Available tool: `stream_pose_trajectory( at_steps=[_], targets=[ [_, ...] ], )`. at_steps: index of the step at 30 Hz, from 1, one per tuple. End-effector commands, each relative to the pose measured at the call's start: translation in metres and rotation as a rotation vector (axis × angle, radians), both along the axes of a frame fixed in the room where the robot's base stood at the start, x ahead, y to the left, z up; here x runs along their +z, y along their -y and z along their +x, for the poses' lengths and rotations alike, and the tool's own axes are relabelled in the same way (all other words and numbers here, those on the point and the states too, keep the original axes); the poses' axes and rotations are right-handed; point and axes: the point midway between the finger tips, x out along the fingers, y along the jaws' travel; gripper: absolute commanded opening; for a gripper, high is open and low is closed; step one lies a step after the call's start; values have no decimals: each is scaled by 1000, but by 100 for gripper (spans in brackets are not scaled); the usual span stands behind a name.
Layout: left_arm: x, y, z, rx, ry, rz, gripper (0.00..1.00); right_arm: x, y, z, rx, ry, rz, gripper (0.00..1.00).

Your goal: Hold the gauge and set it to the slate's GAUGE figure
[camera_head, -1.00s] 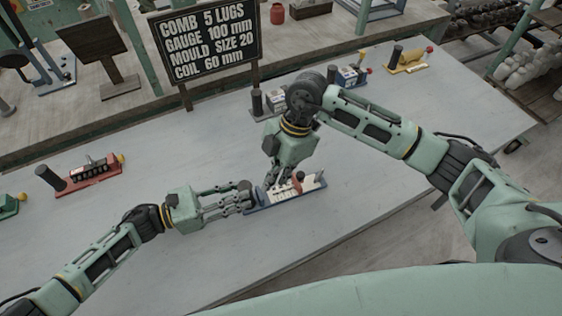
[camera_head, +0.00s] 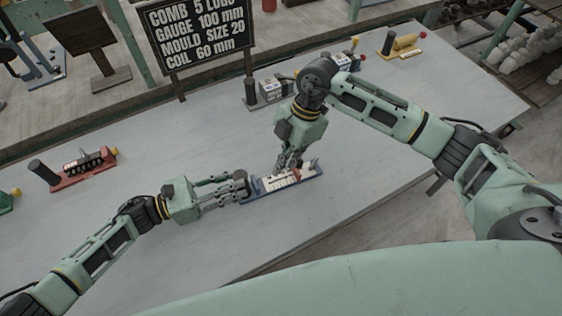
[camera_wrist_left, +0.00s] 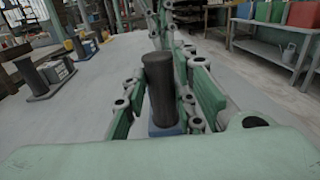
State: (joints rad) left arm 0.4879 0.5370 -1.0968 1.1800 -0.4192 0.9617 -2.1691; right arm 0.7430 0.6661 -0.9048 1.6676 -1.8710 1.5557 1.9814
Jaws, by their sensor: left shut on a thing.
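The gauge (camera_head: 256,196) has a long blue base with a white marked scale and a small red part. It lies on the grey table, and its scale figures are too small to read. My left gripper (camera_head: 240,186) is shut on the dark upright handle at the gauge's left end. The handle (camera_wrist_left: 160,88) stands between the fingers in the left wrist view. My right gripper (camera_head: 289,166) points down over the middle of the gauge, close to the red part. Its fingertips are partly hidden and its opening is unclear. The slate (camera_head: 203,40) reads GAUGE 100 mm.
A red device (camera_head: 88,168) stands at left on the grey table (camera_head: 190,120). A grey device (camera_head: 270,90) and a yellow one (camera_head: 402,47) stand toward the back right. The table in front of the slate is mostly clear.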

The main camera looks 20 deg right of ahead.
Motion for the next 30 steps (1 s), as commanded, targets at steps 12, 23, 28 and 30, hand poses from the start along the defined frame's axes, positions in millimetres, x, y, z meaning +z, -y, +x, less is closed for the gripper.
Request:
stream_pose_trajectory(
  at_steps=[12,23,28,30],
  targets=[
    [0,0,0,-1,0,0,0,0,-14,-4,5,4,1,0],
    [0,0,0,0,0,1,0,51,-21,-6,-1,7,-1,0],
    [0,0,0,0,0,0,0,79,-12,-3,1,5,0,0],
    [0,0,0,-1,0,0,0,86,-10,-3,0,4,-1,0]
  ],
)
